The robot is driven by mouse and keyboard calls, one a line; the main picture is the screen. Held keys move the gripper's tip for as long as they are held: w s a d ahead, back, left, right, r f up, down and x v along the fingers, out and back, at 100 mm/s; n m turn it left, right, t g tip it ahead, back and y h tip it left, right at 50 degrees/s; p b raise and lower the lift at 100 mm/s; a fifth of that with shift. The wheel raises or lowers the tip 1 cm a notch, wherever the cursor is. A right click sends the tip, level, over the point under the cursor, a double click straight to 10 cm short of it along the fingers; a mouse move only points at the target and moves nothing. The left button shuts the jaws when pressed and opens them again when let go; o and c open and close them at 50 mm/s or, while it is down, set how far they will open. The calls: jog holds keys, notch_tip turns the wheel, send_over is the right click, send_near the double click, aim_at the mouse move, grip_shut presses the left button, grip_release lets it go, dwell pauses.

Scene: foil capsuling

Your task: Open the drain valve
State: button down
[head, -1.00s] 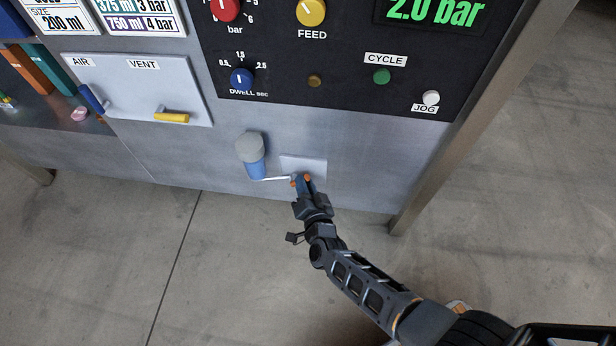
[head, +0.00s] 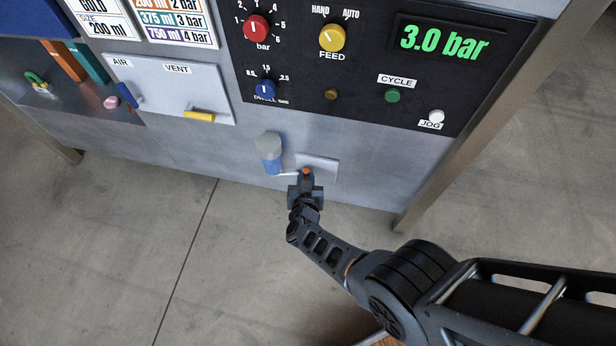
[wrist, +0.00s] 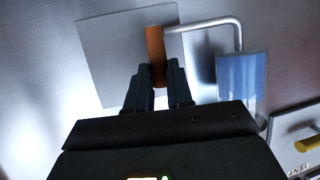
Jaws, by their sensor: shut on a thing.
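The drain valve is a short orange grip (head: 306,171) on a thin bent metal rod (head: 288,174), low on the grey machine front. The rod runs left to a blue bowl (head: 273,166) with a grey top (head: 268,144). My gripper (head: 306,181) is at the orange grip. In the wrist view, the two dark fingers of my gripper (wrist: 161,82) are shut on the lower end of the orange grip (wrist: 155,50). There the rod (wrist: 208,24) bends toward the blue bowl (wrist: 241,83) at the right. The fingers hide part of the grip.
A pale plate (head: 325,166) sits on the panel behind the grip. A blue AIR lever (head: 127,96) and a yellow VENT lever (head: 199,116) are up left. The black control panel (head: 350,95) above shows 3.0 bar. Open floor lies below.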

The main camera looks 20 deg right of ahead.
jog(key=shift+a, duration=0.1)
dwell(0.3)
jog(key=c, duration=1)
grip_release()
jog(key=shift+p+v, duration=2.85)
jog(key=shift+v, duration=1)
